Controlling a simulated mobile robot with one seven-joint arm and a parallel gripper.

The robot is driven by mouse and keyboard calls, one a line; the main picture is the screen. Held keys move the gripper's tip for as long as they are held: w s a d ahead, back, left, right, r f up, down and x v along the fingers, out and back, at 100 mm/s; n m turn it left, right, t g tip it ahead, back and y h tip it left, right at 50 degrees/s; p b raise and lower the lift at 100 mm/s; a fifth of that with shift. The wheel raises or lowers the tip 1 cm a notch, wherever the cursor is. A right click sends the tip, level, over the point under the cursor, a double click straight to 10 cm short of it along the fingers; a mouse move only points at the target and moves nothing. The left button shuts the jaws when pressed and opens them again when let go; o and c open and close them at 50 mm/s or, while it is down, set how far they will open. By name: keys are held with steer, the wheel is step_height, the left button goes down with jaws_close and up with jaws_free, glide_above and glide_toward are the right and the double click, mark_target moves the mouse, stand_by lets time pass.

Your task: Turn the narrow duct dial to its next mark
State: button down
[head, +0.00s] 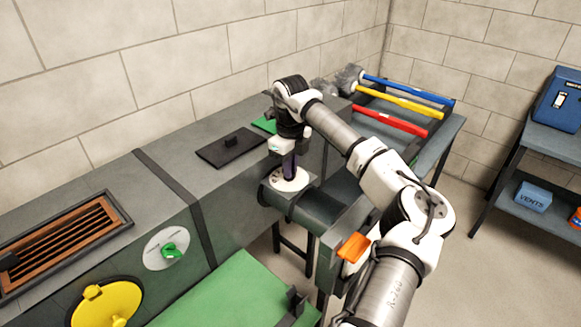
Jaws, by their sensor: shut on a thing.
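A round white dial plate (297,183) lies face up on a dark block at the end of the narrower duct section. My gripper (289,168) points straight down over the middle of this plate and is shut on the dial's knob. The knob is mostly hidden by the fingers, so its heading cannot be told. The marks on the plate are too small to read. A second white dial (156,252) with a green knob faces out from the front of the wider duct at the left, apart from my gripper.
Blue, yellow and red-handled brushes (390,120) lie in a rack at the back right. A yellow round cover (105,302), a green panel (225,295) and an orange part (354,246) are nearer.

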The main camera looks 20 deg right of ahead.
steer(key=n+b, duration=0.1)
steer(key=n, duration=0.4)
steer(key=shift+w+d+n+b, duration=0.1)
steer(key=shift+w+n+b, duration=0.05)
steer(key=shift+n+b, duration=0.2)
steer(key=n, duration=0.4)
steer(key=shift+w+n, duration=0.1)
steer(key=shift+n, duration=0.25)
steer(key=c, duration=1.5)
jaws_free()
steer(key=shift+r, duration=0.1)
step_height(320, 180, up, 14)
steer(key=shift+f+b, duration=0.15)
steer(key=shift+b, duration=1)
